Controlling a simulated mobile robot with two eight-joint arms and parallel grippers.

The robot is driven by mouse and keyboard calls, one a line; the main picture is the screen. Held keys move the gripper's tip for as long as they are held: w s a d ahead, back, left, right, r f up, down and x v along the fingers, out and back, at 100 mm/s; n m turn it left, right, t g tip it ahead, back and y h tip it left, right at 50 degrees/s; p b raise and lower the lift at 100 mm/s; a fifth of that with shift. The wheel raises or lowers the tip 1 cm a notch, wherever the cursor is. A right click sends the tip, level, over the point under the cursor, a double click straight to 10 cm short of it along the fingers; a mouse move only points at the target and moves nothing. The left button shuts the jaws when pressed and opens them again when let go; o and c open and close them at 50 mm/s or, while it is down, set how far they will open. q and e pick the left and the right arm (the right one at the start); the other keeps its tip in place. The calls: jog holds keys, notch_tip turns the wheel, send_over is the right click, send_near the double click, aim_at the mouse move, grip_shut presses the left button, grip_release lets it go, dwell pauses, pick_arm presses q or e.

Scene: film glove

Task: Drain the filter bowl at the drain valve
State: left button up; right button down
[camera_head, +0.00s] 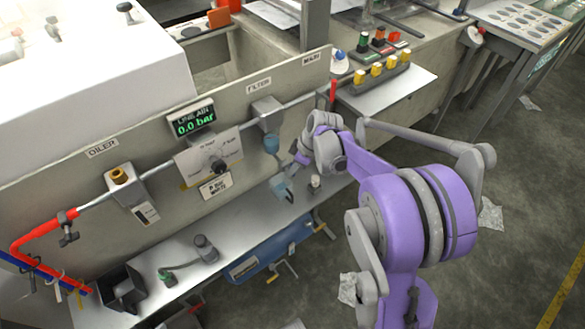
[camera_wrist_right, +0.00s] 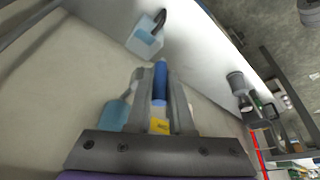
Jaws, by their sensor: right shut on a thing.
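The filter (camera_head: 268,108) is a grey block on the upright panel under the FILTER label. Its pale blue bowl (camera_head: 271,143) hangs below; it also shows in the right wrist view (camera_wrist_right: 113,115), just left of my fingers. My right gripper (camera_head: 300,158) is beside the bowl. In the wrist view the right gripper (camera_wrist_right: 161,95) is shut on a blue rod-like piece (camera_wrist_right: 160,80) with a yellow part. I cannot tell if this piece is the drain valve. A pale blue cup (camera_head: 283,188) with a dark handle (camera_wrist_right: 161,17) stands on the bench below. My left gripper is not in view.
The display (camera_head: 191,120) reads 0.0 bar. A dial plate (camera_head: 208,157), the oiler block (camera_head: 125,190) and a pipe line the panel. A small pale cylinder (camera_head: 315,183) stands near the cup. A grey fitting (camera_head: 206,248) and a dark bin (camera_head: 122,288) are further left.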

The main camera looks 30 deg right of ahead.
jog(key=c, duration=0.8)
grip_release()
jog(key=shift+r, duration=0.1)
jog(key=p+v, duration=0.1)
jog(key=v, duration=0.9)
jog(key=shift+s+d+r, duration=0.15)
jog(key=shift+s+r, duration=0.05)
jog(key=shift+r, duration=0.05)
jog(key=s+a+r+m+p, duration=0.1)
jog(key=s+a+m+p, duration=0.1)
jog(key=s+a, duration=0.3)
jog(key=s+a+m+t+h+p, duration=0.1)
jog(key=s+a+m+p, duration=0.1)
jog(key=s+a, duration=0.3)
jog(key=s+a+r+m+t+h+p, duration=0.1)
jog(key=s+a+m+p, duration=0.2)
jog(key=s+a, duration=0.3)
jog(key=shift+s+a+r+m, duration=0.1)
jog(key=shift+s+r+m, duration=0.1)
jog(key=shift+s, duration=0.35)
jog(key=shift+s+r+m, duration=0.15)
jog(key=shift+s+m, duration=0.05)
jog(key=shift+s, duration=0.35)
